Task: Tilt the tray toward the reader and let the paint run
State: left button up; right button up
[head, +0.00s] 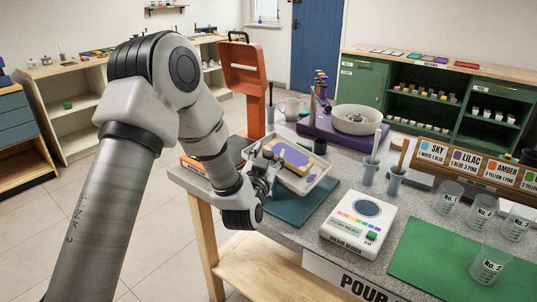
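A white tray (317,177) with purple and yellow in it is over a teal mat (296,211) on the grey worktop. It looks slightly tilted, and I cannot tell whether its underside touches the mat. My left gripper (267,163) is at the tray's left edge. Its dark fingers appear closed on the rim, though the contact is small and partly hidden. The reader (345,238), a white box with a round dark window, a row of colour patches and a green button, stands to the right of the mat. My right gripper is out of view.
Cups with sticks (370,171) stand behind the reader. Several clear beakers (449,197) stand at the right, one on a green mat (425,262). A white bowl (355,119) on a purple base and an orange stand (244,85) are behind the tray.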

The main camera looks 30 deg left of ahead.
pick_arm(q)
jog(key=v, duration=0.7)
jog(key=shift+s, duration=0.2)
jog(key=shift+d, duration=0.1)
jog(key=s+d+f+m+g+h+p, duration=0.15)
jog(key=s+d+f+g, duration=0.35)
jog(key=f, duration=0.8)
jog(key=s+d+f+m+g+h+p, duration=0.1)
jog(key=s+f+g+h+p, duration=0.25)
jog(key=s+f, duration=0.6)
jog(key=s+d+f+n+g, duration=0.1)
jog(key=s+d+f+g, duration=0.1)
jog(key=s+f+g, duration=0.3)
jog(key=s+d+f+n+g, duration=0.1)
jog(key=s+f+g, duration=0.4)
jog(key=s, duration=0.6)
jog(key=shift+d+f+h, duration=0.35)
jog(key=shift+f+h, duration=0.05)
jog(key=shift+f, duration=0.4)
